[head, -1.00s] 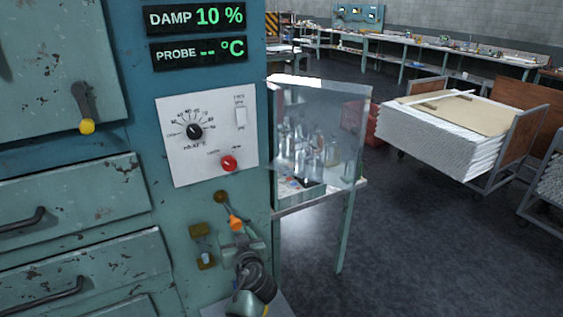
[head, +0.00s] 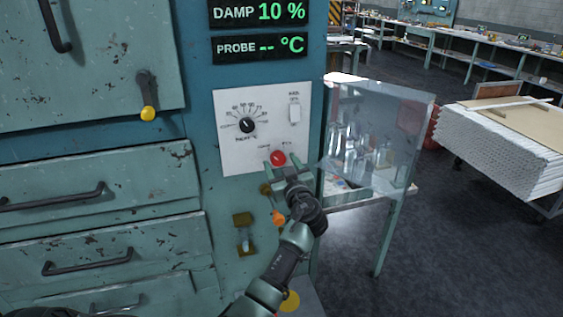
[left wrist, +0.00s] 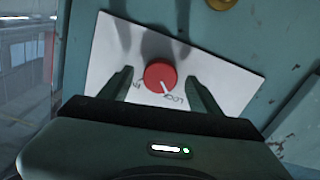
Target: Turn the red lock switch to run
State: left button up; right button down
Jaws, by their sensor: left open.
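The red lock switch (head: 278,158) is a round red knob low on a white control plate (head: 235,150). In the left wrist view the red knob (left wrist: 161,76) has a white pointer line aimed toward the word LOCK; a second, partly hidden label is on its other side. My left gripper (head: 281,165) is just below the knob in the head view. In the left wrist view its two open fingers (left wrist: 160,85) stand on either side of the knob, with gaps showing. I cannot tell how deep the fingertips reach. My right gripper is not in view.
A black dial (head: 247,125) and a white rocker switch (head: 295,111) share the plate. A clear panel (head: 376,130) stands to the right, in front of glassware.

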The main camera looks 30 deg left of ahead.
pick_arm(q)
jog(key=shift+c, duration=0.6)
grip_shut()
jog(key=shift+f, duration=0.1)
